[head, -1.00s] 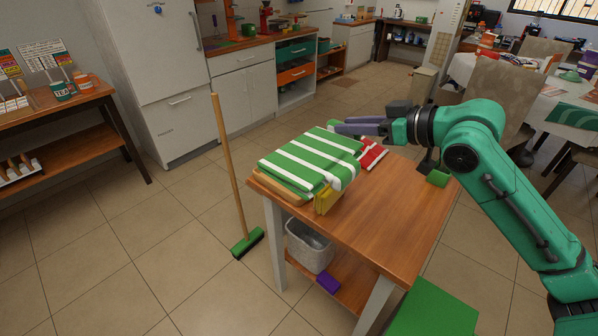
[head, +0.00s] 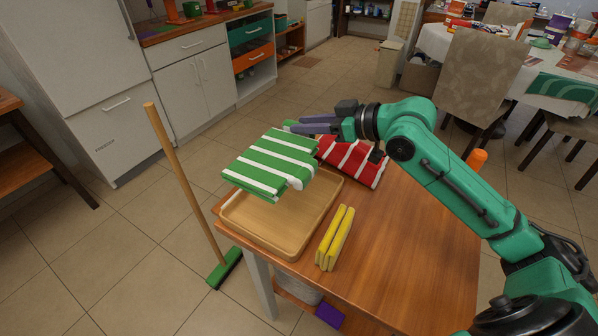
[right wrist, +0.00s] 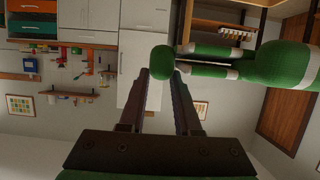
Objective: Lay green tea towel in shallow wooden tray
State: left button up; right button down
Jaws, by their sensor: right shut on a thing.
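The green tea towel (head: 268,165) has white stripes and is folded into a flat pad. It hangs over the far part of the shallow wooden tray (head: 268,228), whose near part is bare. The towel looks raised above the tray, its left edge reaching past the rim. My right gripper (head: 296,127) is shut on the towel's far edge. In the right wrist view, a rounded green fold (right wrist: 161,62) sits between the fingertips (right wrist: 160,75). The part of the tray under the towel is hidden. My left gripper is not in view.
A red striped cloth (head: 352,160) lies right behind the tray. A folded yellow cloth (head: 335,238) lies at its right. A broom (head: 180,180) stands by the left table edge. The wooden tabletop (head: 410,255) is clear at the front right.

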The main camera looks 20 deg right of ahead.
jog(key=f, duration=1.2)
jog(key=shift+w+f, duration=0.1)
jog(key=shift+w, duration=0.2)
jog(key=shift+f, duration=0.3)
jog(key=shift+w, duration=0.1)
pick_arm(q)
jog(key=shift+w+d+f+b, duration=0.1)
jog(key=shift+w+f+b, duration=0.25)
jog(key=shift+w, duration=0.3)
pick_arm(e)
jog(key=shift+f, duration=0.1)
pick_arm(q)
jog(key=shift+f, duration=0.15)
pick_arm(e)
jog(key=shift+f, duration=0.1)
